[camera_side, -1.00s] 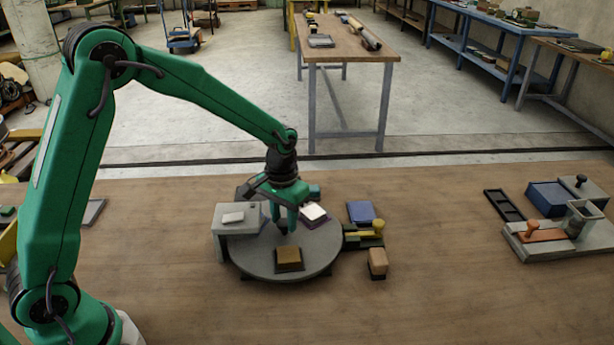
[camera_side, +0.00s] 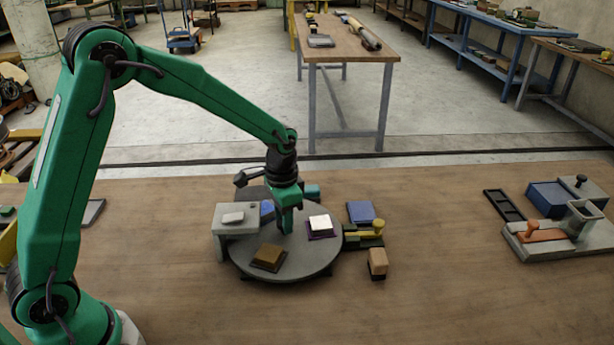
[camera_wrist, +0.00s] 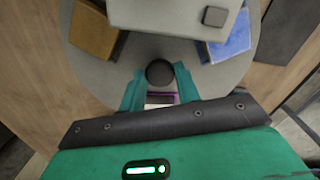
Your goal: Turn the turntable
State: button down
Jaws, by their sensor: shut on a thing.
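The round grey turntable (camera_side: 300,262) lies on the wooden table in the side view. It carries a brown block (camera_side: 268,256) at the front, a white-topped block on a purple base (camera_side: 320,227) at the right, and a blue block (camera_side: 267,207) at the back left. My gripper (camera_side: 286,229) points down at the turntable's middle. In the wrist view its fingers are shut on a dark round knob (camera_wrist: 160,72) at the centre. The brown block (camera_wrist: 93,30) and blue block (camera_wrist: 231,38) also show there. The knob is mostly hidden in the side view.
A grey stand (camera_side: 237,219) reaches over the turntable's left edge. A fixture with an orange handle (camera_side: 540,241) is far right. The table between is clear.

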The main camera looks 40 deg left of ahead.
jog(key=shift+r+m, duration=0.1)
jog(key=shift+m, duration=6.7)
jog(key=c, duration=1)
grip_release()
jog(key=shift+r, duration=3.85)
jog(key=shift+r, duration=0.1)
